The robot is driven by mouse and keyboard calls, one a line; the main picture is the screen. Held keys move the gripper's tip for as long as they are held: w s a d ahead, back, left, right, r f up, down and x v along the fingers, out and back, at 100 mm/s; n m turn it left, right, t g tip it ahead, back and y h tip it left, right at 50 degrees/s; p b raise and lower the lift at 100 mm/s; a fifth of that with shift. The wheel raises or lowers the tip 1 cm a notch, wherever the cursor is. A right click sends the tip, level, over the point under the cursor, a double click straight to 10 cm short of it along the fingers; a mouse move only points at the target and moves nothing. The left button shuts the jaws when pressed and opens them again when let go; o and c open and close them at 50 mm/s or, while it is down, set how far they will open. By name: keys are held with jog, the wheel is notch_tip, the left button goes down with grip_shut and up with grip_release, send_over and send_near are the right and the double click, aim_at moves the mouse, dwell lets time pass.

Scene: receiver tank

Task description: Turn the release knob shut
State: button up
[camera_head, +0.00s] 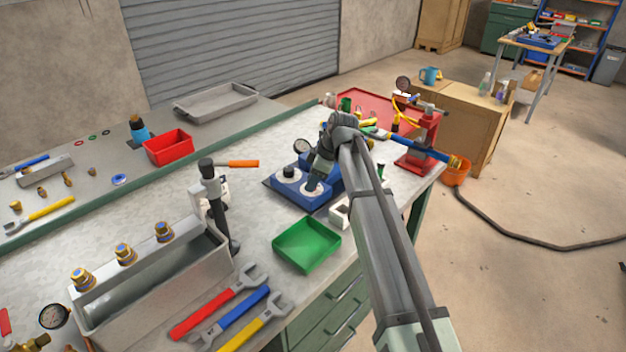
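A blue unit (297,202) with round white dials stands on the pale bench, with a dark tank or block behind it. A black knob (289,172) sits on its left dial. A second dial (313,188) lies under my gripper (314,183), which points down at it. Any knob there is hidden or merges with the dark fingers. No label shows which knob is the release knob. A round gauge (301,146) stands behind the unit. The fingers are too small and dark to tell whether they are open or shut, or touching a knob.
A green tray (307,245) lies in front of the unit. A red press-like device (419,140) and a red tray (378,104) are behind my arm. Wrenches (218,302) lie at the front.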

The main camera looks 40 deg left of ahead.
jog(key=c, duration=0.5)
jog(key=shift+c, duration=0.2)
jog(key=shift+m, duration=0.4)
jog(key=shift+d+m+t, duration=0.1)
jog(key=shift+m+t, duration=0.4)
jog(key=shift+m, duration=0.5)
jog(key=m+t, duration=0.1)
jog(key=m, duration=0.3)
jog(key=shift+s+m+t+y, duration=0.15)
jog(key=shift+m+t+y, duration=0.15)
jog(key=shift+t, duration=0.1)
jog(key=m+t, duration=0.1)
jog(key=m, duration=0.1)
jog(key=m+t, duration=0.1)
jog(key=m, duration=0.2)
jog(key=shift+h, duration=0.4)
jog(key=m, duration=0.1)
jog(key=m+t+h, duration=0.1)
jog(key=m, duration=0.3)
jog(key=shift+a+h, duration=0.25)
jog(key=shift+h, duration=0.05)
jog(key=shift+m, duration=0.4)
jog(key=shift+s, duration=0.1)
